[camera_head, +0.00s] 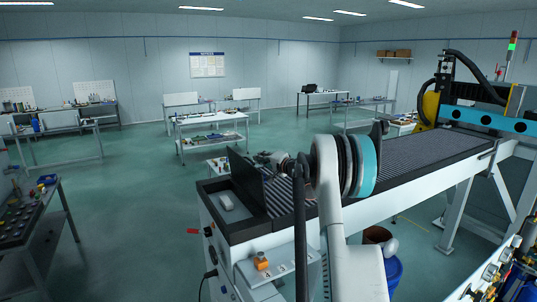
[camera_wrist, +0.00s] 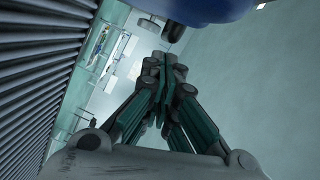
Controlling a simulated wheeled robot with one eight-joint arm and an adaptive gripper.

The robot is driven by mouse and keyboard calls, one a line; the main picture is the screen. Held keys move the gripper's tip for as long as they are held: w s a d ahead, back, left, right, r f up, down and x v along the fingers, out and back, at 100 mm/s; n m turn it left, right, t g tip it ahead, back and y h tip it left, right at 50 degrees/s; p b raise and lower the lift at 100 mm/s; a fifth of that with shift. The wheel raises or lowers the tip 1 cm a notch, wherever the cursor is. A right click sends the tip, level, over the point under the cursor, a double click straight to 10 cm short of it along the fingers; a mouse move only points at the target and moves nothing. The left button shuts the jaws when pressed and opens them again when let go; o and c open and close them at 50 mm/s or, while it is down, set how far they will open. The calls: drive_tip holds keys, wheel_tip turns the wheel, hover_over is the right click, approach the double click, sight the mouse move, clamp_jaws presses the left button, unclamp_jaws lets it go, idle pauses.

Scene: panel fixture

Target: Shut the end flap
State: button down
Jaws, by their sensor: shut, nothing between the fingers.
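The end flap (camera_head: 246,181) is a thin dark panel at the near left end of the long machine bed. It stands raised, tilted up from the bed, in the head view. My gripper (camera_head: 262,157) is beside and just behind the flap's upper edge, above the bed; whether it touches the flap I cannot tell. In the wrist view my gripper (camera_wrist: 164,62) has its fingers together with nothing between them. The flap cannot be made out in the wrist view. My arm hides part of the bed in the head view.
The ribbed bed (camera_head: 420,151) runs back to the right, toward a gantry with a blue beam (camera_head: 490,121). Its ribs (camera_wrist: 35,80) fill the wrist view's left side. A small grey block (camera_head: 226,202) lies in the end recess. Open floor lies left of the machine.

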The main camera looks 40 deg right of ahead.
drive_tip(key=shift+w+a+f, duration=0.15)
drive_tip(key=shift+a+f, duration=0.05)
drive_tip(key=shift+a, duration=0.1)
